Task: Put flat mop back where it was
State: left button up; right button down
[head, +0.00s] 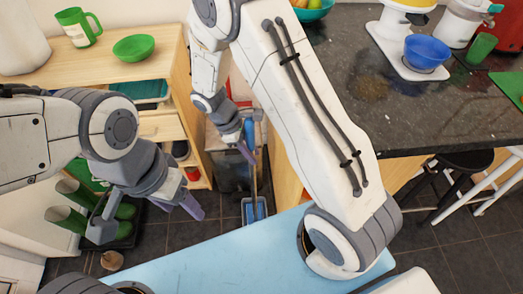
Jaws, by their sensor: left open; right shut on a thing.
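The flat mop is upright in the middle of the head view, with a thin handle (255,182) and a blue flat head (258,209) low near the dark tiled floor. My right gripper (248,147) is shut on the upper part of the mop, beside the wooden cabinet. My arm and the gripper hide part of the mop. I cannot tell whether its head touches the floor. My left gripper (148,218) is open and empty at the left, in front of the green boots (75,205) and apart from the mop.
A wooden shelf unit (162,50) with a green mug (78,27) and green bowl (133,48) stands at the left. A dark granite counter (390,110) and a black stool (455,165) are at the right. A light-blue surface (235,262) lies in front.

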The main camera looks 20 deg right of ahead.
jog(key=shift+f, duration=0.2)
jog(key=c, duration=0.6)
grip_release()
jog(key=shift+c, duration=0.2)
jog(key=shift+r, duration=0.2)
jog(key=p+v, duration=0.1)
jog(key=v, duration=1.1)
jog(key=s+a+r+m+t+y, duration=0.1)
jog(key=s+a+r+y, duration=0.1)
jog(key=s+a+r, duration=0.3)
jog(key=s+a+r+m+t+y, duration=0.1)
jog(key=s+a+r, duration=0.15)
jog(key=s, duration=0.55)
jog(key=s+d+r+m+y, duration=0.1)
jog(key=s+d+m+y, duration=0.1)
jog(key=s, duration=0.5)
jog(key=shift+s+r+t, duration=0.15)
jog(key=shift+s+t, duration=0.2)
jog(key=shift+t, duration=0.05)
